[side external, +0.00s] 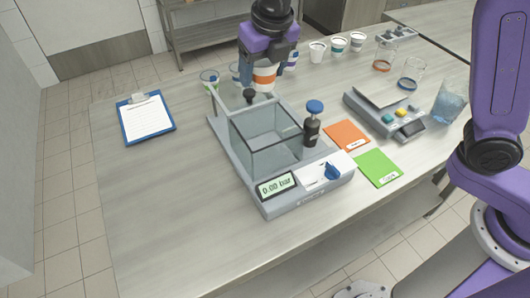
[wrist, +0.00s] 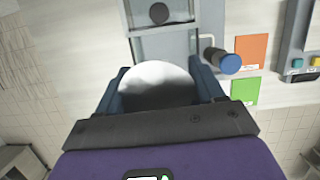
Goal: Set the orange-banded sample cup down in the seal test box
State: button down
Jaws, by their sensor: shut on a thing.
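The orange-banded sample cup (side external: 265,77) is white with an orange band and hangs in my gripper (side external: 265,69). My gripper is shut around it, one finger on each side, and holds it above and behind the seal test box (side external: 266,150). In the wrist view the cup's pale round top (wrist: 158,84) sits between the blue fingers. The seal test box has clear walls on a grey base, with a display reading 0.00 bar and a blue knob at the front. A clear panel with a black knob (side external: 249,96) stands at its back; it looks like the raised lid.
A dark bottle with a blue cap (side external: 313,122) stands right of the box, near orange (side external: 346,135) and green (side external: 378,167) cards. A scale (side external: 385,108) and a water jug (side external: 449,104) are farther right. Several cups stand behind. A clipboard (side external: 146,118) lies left.

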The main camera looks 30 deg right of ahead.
notch_tip(320, 180, down, 21)
jog(key=shift+d+r, duration=0.1)
dwell(0.8)
jog(key=shift+c, duration=0.7)
grip_release()
jog(key=v, duration=1.2)
jog(key=s+d+r+m+g, duration=0.1)
jog(key=s+d+r+m, duration=0.1)
jog(key=s+d+m, duration=0.9)
jog(key=s+d+r+m+g, duration=0.2)
jog(key=s+d+m, duration=0.9)
jog(key=s, duration=0.5)
jog(key=shift+s+d+r+m, duration=0.2)
jog(key=shift+d+r+m, duration=0.1)
jog(key=shift+m, duration=0.6)
